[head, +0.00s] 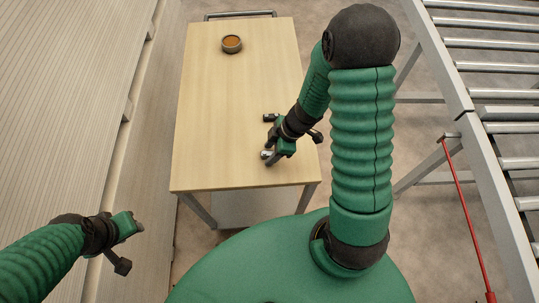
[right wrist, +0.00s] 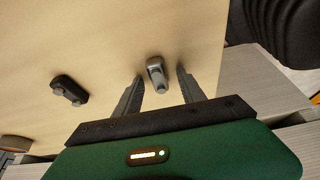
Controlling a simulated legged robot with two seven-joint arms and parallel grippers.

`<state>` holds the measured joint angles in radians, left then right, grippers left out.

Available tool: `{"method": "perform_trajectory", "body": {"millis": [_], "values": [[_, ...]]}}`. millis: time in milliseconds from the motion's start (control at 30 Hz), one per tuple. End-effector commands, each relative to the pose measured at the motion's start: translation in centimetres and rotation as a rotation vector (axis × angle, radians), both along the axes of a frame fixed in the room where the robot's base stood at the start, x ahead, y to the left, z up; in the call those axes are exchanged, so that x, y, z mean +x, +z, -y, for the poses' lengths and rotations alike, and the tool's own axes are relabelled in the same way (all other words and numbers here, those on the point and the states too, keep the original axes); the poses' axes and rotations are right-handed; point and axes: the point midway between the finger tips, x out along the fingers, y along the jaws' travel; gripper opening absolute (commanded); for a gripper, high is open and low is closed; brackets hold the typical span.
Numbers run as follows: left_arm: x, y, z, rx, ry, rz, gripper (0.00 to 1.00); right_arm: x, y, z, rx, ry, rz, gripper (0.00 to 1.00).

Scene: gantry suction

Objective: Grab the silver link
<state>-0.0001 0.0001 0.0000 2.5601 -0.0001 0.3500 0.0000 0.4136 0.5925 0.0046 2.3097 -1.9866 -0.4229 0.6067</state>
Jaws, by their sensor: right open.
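The silver link (right wrist: 156,73) is a small grey metal piece lying on the wooden table. In the right wrist view it sits between and slightly beyond the tips of my open right gripper (right wrist: 158,84), with a gap on each side. In the head view the link (head: 266,154) shows as a small bright piece beside my right gripper (head: 268,152), partly hidden by it. My left gripper (head: 135,238) is off the table at the lower left, far from the link; its jaw state is unclear.
A dark link (right wrist: 68,89) with two studs lies on the table (head: 215,120) to the left in the right wrist view. A bowl (head: 231,44) with brown contents stands at the far end. A roller conveyor (head: 500,110) runs along the right. The table's middle is clear.

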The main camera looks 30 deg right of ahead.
Motion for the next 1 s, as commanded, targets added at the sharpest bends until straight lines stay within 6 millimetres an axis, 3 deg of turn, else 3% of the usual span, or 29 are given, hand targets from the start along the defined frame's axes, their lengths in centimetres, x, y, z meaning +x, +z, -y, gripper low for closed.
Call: {"method": "perform_trajectory", "body": {"millis": [67,433,833,1000], "values": [[0.0,0.0,0.0,0.0,0.0,0.0,0.36,0.0,0.0,0.1,0.0,-0.001,0.0,0.47],[0.0,0.1,0.0,0.0,0.0,0.0,0.36,-0.1,0.0,0.3,0.001,-0.001,0.0,0.0],[0.0,0.1,0.0,0.0,0.0,0.0,0.36,-0.1,0.1,0.2,0.002,-0.001,-0.001,0.0],[0.0,1.1,0.0,0.0,0.0,0.0,0.36,0.1,0.9,0.0,0.001,0.0,0.0,0.0]]}}
